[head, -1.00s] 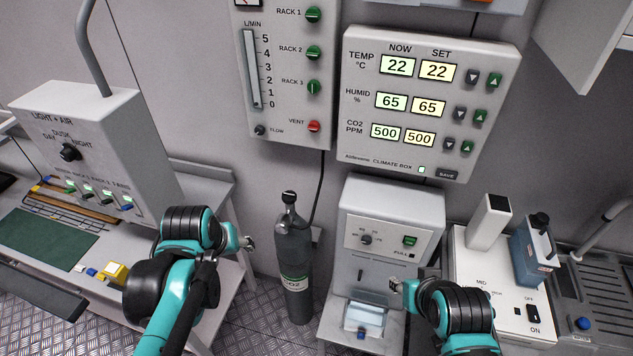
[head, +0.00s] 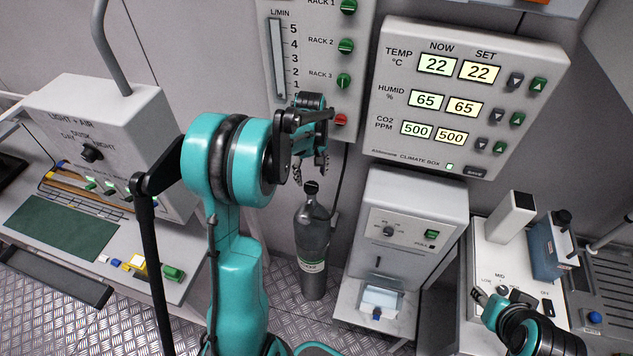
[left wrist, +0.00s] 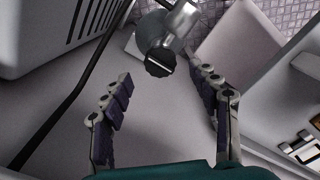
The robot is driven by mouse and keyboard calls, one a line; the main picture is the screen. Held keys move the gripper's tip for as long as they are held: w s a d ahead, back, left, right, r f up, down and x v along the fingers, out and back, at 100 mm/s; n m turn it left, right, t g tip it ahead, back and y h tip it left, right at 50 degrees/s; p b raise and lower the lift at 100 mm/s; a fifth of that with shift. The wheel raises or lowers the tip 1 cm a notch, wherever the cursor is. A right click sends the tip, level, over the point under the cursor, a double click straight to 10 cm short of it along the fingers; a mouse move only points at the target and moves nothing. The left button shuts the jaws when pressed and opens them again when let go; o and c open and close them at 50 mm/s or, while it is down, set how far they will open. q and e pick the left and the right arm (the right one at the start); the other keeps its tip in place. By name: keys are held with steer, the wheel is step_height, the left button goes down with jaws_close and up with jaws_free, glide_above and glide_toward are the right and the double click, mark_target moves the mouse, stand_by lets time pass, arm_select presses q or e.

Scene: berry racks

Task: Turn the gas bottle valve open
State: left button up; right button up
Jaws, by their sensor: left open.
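The grey gas bottle (head: 313,245) stands upright on the floor below the flow panel, with a label on its body. Its black valve knob (head: 311,187) is on top; in the left wrist view the knob (left wrist: 160,62) has a pale line across it. My left gripper (head: 311,172) is open and empty, pointing down just above the knob. In the left wrist view its fingers (left wrist: 165,100) are spread, with the knob beyond and between them, apart from both. My right gripper (head: 480,295) is at lower right, away from the bottle; its jaws are too small to read.
The flow panel (head: 362,30) and climate box (head: 388,140) hang on the wall behind. A grey machine (head: 405,195) stands right of the bottle. A dark hose (head: 341,185) runs down beside the bottle. A bench (head: 185,262) with a control box is at left.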

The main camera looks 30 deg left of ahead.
mark_target(311, 186)
arm_select(q)
steer(key=shift+f+b, duration=0.4)
steer(key=shift+f, duration=2)
steer(key=c, duration=1.2)
